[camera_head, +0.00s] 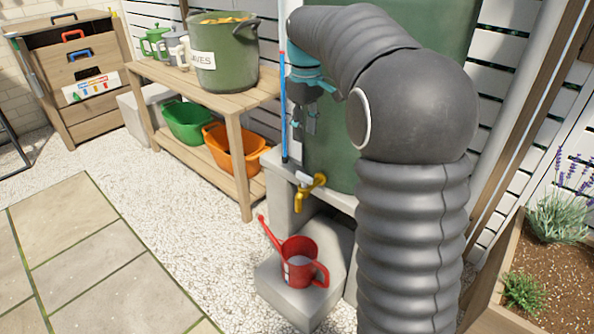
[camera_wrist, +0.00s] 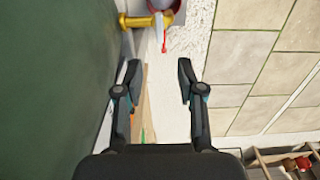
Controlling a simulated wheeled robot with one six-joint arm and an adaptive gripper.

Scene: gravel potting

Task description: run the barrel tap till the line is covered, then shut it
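The green barrel (camera_head: 335,150) stands on a pale stand behind my arm, which hides much of it. Its brass tap (camera_head: 308,192) has a pale lever on top; the tap also shows in the wrist view (camera_wrist: 138,21). A red watering can (camera_head: 308,268) stands upright on a concrete block (camera_head: 327,268) below the tap, its spout toward the left. Its inside looks pale; I cannot make out a line or water level, and I see no clear stream. My gripper (camera_wrist: 160,75) is open and empty, above the tap and beside the barrel.
A wooden bench (camera_head: 238,103) at left holds a green leaves bucket (camera_head: 222,75) and small cans, with green (camera_head: 188,122) and orange (camera_head: 235,152) tubs below. A blue upright rod (camera_head: 283,110) stands by the barrel. A planter (camera_head: 560,265) is at right.

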